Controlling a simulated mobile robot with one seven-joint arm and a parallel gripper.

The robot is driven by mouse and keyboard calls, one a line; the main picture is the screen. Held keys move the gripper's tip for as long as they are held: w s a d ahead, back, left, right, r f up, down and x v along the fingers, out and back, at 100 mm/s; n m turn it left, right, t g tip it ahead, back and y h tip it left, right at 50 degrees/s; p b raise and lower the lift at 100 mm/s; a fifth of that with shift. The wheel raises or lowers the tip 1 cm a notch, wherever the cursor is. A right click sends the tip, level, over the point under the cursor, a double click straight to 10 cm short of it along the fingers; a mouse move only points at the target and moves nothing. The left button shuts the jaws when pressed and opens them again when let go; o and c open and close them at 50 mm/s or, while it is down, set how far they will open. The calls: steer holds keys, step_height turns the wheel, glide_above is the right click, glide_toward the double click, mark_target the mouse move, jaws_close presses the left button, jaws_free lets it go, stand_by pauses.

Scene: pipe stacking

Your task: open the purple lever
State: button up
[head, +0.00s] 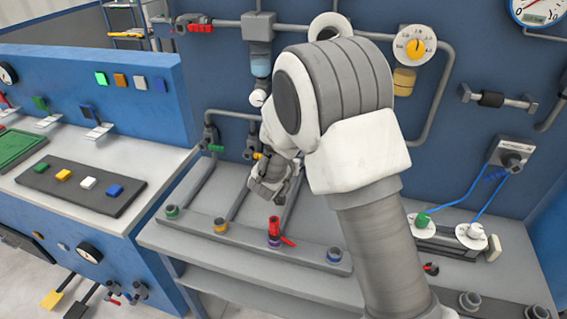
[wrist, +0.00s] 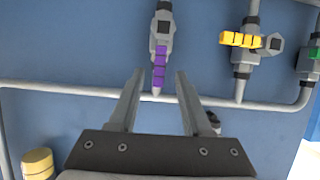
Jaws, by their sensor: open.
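The purple lever (wrist: 160,66) is in the wrist view, on a grey valve (wrist: 162,28) on the blue wall panel. It lies in line with the valve, its free end over a horizontal grey pipe. My gripper (wrist: 160,74) is open and empty. Its two fingers appear on either side of the lever's lower end, with a gap on each side. I see no contact, and I cannot tell how far the tips are from the lever in depth. In the head view my arm covers the area where the purple lever might be.
A yellow lever (wrist: 240,40) sits crosswise on its valve to the right, with a green lever (wrist: 315,53) at the edge. A yellow cylinder (wrist: 38,163) is lower left. A red valve (head: 276,232) stands on the grey bench (head: 190,239) below my arm.

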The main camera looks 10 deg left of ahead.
steer(key=v, duration=1.3)
steer(key=shift+p, duration=0.35)
